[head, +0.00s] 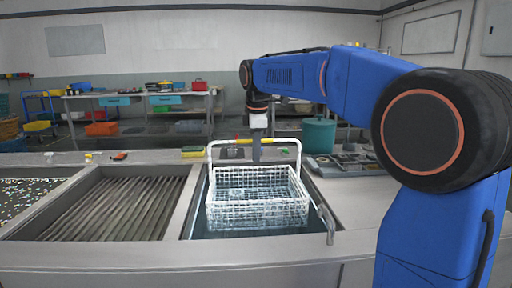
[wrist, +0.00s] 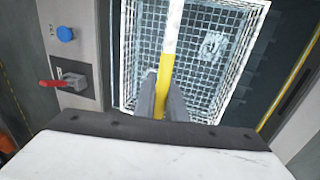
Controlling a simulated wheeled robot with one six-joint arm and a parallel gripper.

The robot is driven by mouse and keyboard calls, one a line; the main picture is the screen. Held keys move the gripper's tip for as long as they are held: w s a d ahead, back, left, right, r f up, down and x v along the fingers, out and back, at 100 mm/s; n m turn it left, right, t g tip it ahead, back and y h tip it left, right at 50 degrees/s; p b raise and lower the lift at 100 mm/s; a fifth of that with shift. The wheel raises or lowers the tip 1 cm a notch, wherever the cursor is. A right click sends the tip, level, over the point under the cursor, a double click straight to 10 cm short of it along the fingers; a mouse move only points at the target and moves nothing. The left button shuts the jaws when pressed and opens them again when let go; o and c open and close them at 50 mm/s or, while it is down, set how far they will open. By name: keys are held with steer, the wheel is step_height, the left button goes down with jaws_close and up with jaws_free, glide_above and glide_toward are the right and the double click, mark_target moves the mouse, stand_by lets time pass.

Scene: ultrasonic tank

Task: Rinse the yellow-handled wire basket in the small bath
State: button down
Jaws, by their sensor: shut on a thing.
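The wire basket (head: 258,208) is white mesh with a tall white handle whose top bar carries a yellow grip (head: 254,141). It hangs or sits in the small bath (head: 197,222), its lower part near the dark water; whether it touches the bottom cannot be told. My gripper (head: 256,150) is above the basket, shut on the yellow grip. In the wrist view the fingers (wrist: 163,100) close around the yellow bar, with the basket mesh (wrist: 215,45) below. A pale item (wrist: 211,46) shows inside the basket.
A ribbed basin (head: 115,208) lies left of the bath, and a speckled bed (head: 22,200) further left. A metal tap-like lever (head: 325,217) is at the bath's right rim. A teal pot (head: 318,135) and a tray of parts (head: 350,162) stand right. A red lever (wrist: 53,84) and blue knob (wrist: 65,33) show beside the bath.

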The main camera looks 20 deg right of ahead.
steer(key=s+x, duration=0.1)
steer(key=x, duration=0.6)
steer(key=shift+s+f, duration=0.25)
steer(key=shift+f, duration=0.15)
stand_by(0.3)
steer(key=shift+a, duration=0.1)
stand_by(3.2)
